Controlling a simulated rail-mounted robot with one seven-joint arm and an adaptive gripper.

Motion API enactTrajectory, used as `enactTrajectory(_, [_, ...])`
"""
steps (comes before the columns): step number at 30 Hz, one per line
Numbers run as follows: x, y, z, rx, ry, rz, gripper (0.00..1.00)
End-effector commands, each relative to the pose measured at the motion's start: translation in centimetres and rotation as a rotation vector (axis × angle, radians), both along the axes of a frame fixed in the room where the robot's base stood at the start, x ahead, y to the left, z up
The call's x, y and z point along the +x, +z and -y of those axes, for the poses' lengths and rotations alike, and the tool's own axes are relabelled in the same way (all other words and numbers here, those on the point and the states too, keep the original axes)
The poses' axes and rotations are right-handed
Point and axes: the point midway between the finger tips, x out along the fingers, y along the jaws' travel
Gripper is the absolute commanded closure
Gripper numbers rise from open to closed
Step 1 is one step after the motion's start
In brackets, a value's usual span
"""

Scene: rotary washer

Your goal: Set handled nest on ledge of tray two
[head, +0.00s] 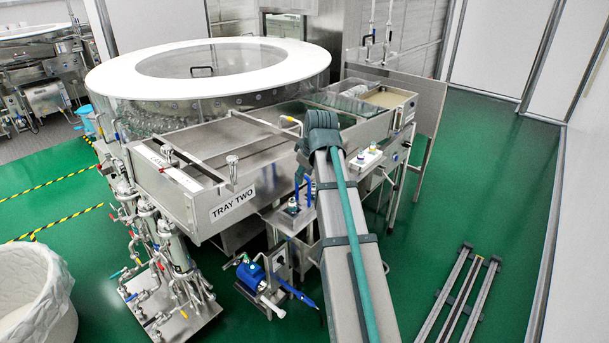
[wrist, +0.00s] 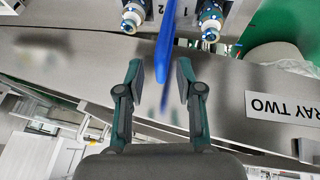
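Tray two (head: 212,185) is a long steel trough with a "TRAY TWO" label (head: 232,205) on its front end. The label also shows upside down in the wrist view (wrist: 283,107). My gripper (wrist: 161,72) is open, its two dark fingers apart. A long blue strip (wrist: 167,35) runs down between the fingers, with no contact visible. A blue piece (head: 304,188) stands beside the trough in the head view.
Two blue-and-white fittings (wrist: 210,22) (wrist: 132,15) show in the wrist view. A round tank with a white rim (head: 120,80) stands behind the trough. A blue pump (head: 250,274) and piping (head: 165,250) stand in front.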

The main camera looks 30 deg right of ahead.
Motion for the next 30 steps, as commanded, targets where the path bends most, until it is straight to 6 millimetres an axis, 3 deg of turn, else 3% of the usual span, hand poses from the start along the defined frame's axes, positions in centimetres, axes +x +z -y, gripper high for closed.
enactTrajectory(5, [-0.8,1.7,0.0,-0.001,0.0,0.003,0.64])
enactTrajectory(18, [-3.8,8.2,-0.1,-0.001,0.0,0.003,0.64])
enactTrajectory(30, [-4.9,10.5,-0.1,0.001,0.0,0.0,0.64])
